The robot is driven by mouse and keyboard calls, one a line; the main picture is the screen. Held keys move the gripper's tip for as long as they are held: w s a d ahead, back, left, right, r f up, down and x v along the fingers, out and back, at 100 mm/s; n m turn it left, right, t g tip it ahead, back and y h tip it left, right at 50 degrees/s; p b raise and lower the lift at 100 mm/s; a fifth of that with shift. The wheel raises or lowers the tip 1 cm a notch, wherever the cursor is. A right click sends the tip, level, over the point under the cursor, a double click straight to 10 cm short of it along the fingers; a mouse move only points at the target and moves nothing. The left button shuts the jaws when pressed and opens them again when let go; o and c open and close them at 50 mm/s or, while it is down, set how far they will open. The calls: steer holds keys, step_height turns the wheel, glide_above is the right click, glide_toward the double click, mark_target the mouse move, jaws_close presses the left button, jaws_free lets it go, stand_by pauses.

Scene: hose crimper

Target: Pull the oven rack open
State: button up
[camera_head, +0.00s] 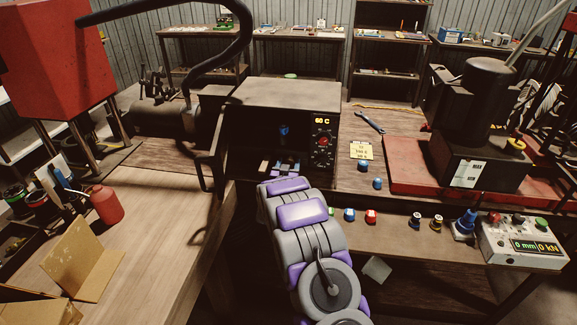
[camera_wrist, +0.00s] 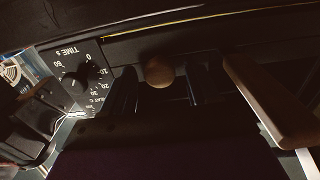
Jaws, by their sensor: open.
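The oven (camera_head: 290,92) is a dark box on the bench in the head view, with a lit "60 C" display on its front. Its door (camera_head: 205,160) appears swung open to the left. My gripper (camera_head: 283,166) is at the lower front of the oven opening. In the wrist view, my gripper (camera_wrist: 160,88) is open, with a dark finger on each side of a round brown knob (camera_wrist: 158,71). The knob may be the rack's handle; I cannot tell whether the fingers touch it. The rack itself is dark and hard to make out. A blue object (camera_head: 284,131) shows inside the oven.
The oven's time dial (camera_wrist: 74,83) is close to the gripper in the wrist view. A brown bar (camera_wrist: 268,103) lies on the other side. A yellow note (camera_head: 362,150) and blue knobs are right of the oven. A red bottle (camera_head: 107,205) stands left.

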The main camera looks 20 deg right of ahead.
steer(key=shift+w, duration=0.1)
jaws_close()
stand_by(0.6)
